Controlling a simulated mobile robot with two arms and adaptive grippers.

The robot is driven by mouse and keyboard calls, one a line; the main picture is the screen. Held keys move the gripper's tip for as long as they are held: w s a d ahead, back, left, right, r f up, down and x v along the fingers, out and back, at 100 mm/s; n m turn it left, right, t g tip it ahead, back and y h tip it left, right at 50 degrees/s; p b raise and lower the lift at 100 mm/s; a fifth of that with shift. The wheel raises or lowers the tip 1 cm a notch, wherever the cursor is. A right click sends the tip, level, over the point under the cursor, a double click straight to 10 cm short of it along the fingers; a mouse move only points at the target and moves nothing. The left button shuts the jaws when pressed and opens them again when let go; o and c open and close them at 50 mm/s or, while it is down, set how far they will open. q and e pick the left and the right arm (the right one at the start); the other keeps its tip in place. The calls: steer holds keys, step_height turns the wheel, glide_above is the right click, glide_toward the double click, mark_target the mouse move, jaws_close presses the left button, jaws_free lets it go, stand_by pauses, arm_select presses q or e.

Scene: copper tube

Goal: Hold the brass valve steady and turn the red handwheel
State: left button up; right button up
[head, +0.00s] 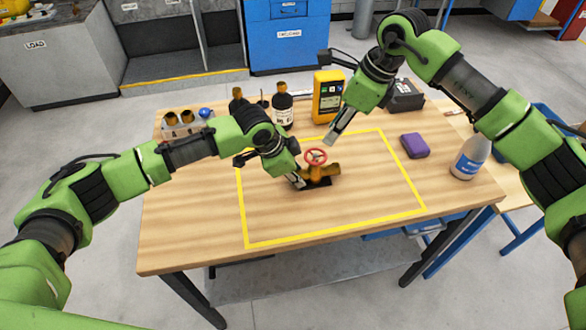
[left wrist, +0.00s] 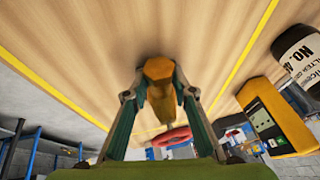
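The brass valve (head: 325,171) lies on a dark patch inside the yellow outline on the table. Its red handwheel (head: 316,156) is on top. My left gripper (head: 298,181) is low at the valve's left end. In the left wrist view its fingertips (left wrist: 159,70) stand on either side of the brass valve body (left wrist: 161,97), very close to it; I cannot tell whether they touch. The handwheel (left wrist: 172,137) shows just beyond. My right gripper (head: 332,138) points down above and behind the handwheel, apart from it, seemingly empty; its finger opening is not clear.
Dark bottles (head: 283,107) and a yellow device (head: 328,97) stand behind the outline. A purple case (head: 414,145) and a white bottle (head: 469,159) are on the right. A holder with brass parts (head: 184,124) is at the back left. The front of the outlined area is clear.

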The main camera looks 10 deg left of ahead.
mark_target(316, 155)
arm_select(q)
steer(key=shift+c, duration=0.4)
jaws_close()
arm_select(e)
steer(key=o, duration=0.9)
steer(key=a+f+m, duration=0.1)
steer(key=f, duration=0.2)
steer(key=a+f+m+t, duration=0.1)
steer(key=f, duration=0.2)
steer(key=w+a+f+m, duration=0.1)
steer(key=f+m, duration=0.1)
steer(key=f, duration=0.1)
steer(key=shift+a+f, duration=0.2)
steer(key=shift+f, duration=0.15)
